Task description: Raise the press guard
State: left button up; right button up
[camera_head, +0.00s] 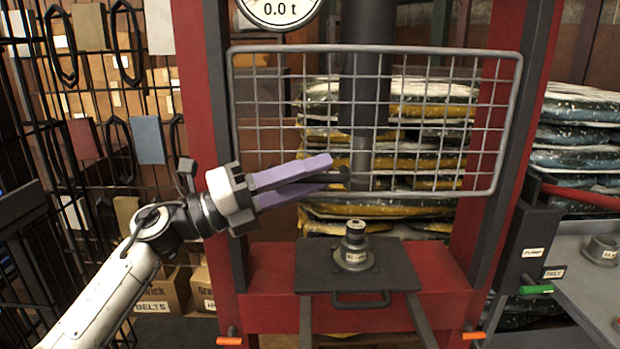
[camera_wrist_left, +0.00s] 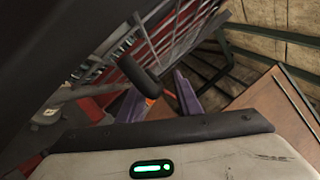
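The press guard (camera_head: 421,193) is a grey wire-mesh panel in a rounded frame. It hangs across the red press frame, with its lower edge above the dark bed plate in the picture. A black bar handle (camera_head: 340,175) shows at its lower left part. My left gripper (camera_head: 331,173) has purple fingers, spread apart, one above and one below the handle in the head view. Whether they touch it I cannot tell. In the left wrist view the handle (camera_wrist_left: 138,74) shows just ahead of the parted fingers (camera_wrist_left: 155,97). My right gripper is not in view.
A round metal piece (camera_head: 354,247) stands on the press bed plate (camera_head: 390,275). A gauge (camera_head: 279,10) reads 0.0 t. A red lever (camera_head: 585,197) and a grey bench (camera_head: 575,262) are at right. A black wire rack (camera_head: 62,150) is at left. Stacked sacks (camera_head: 400,213) lie behind.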

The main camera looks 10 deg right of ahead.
pick_arm(q)
jog(key=shift+f, duration=0.15)
jog(key=shift+a+f, duration=0.1)
jog(key=shift+a, duration=0.2)
jog(key=b+v, duration=0.2)
jog(key=v, duration=0.7)
jog(key=shift+s+a, duration=0.15)
jog(key=shift+a, duration=0.2)
